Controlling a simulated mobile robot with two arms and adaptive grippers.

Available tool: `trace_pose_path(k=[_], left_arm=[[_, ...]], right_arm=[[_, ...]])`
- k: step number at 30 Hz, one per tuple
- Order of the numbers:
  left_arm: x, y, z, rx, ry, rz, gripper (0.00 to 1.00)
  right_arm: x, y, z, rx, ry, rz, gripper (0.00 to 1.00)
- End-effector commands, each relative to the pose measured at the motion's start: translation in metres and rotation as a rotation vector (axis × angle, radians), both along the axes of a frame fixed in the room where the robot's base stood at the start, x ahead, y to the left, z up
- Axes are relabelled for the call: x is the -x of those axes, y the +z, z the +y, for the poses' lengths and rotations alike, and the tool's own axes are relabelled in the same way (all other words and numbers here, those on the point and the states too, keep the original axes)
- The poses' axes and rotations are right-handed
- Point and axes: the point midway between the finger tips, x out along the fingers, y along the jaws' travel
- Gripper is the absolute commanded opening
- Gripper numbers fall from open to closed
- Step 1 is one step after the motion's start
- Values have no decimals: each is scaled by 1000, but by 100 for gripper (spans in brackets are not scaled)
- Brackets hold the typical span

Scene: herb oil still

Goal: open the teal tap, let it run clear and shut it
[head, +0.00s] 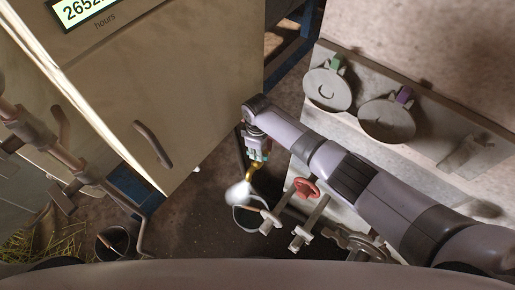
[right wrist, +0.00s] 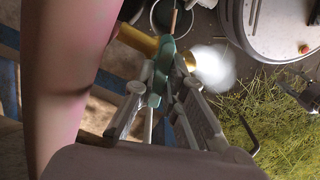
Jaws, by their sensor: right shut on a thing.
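The teal tap handle (right wrist: 158,75) sits on a brass tap (right wrist: 137,40) in the right wrist view. My right gripper (right wrist: 165,90) is shut on the handle, with a finger on each side of it. In the head view my right gripper (head: 256,152) points down over the brass tap (head: 250,172), and its fingers partly hide the handle. A white cloud (head: 238,192) hangs at the tap's mouth; it also shows in the right wrist view (right wrist: 212,68). I cannot tell whether it is steam or liquid.
A pail (head: 238,219) stands below the tap. A red handwheel (head: 305,187) and grey valves (head: 300,238) are close to its right. A large cabinet (head: 170,80) stands at left. A dark bucket (head: 112,243) and straw (head: 60,245) lie lower left.

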Motion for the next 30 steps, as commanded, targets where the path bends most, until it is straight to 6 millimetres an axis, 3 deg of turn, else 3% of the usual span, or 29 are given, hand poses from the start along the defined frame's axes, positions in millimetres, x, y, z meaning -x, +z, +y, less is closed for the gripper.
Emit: trace_pose_path(k=[12, 30], left_arm=[[0, 13, 0, 0, 0, -1, 40], [0, 15, 0, 0, 1, -1, 40]], right_arm=[[0, 1, 1, -1, -258, 1, 0], [0, 0, 0, -2, -327, -1, 0]])
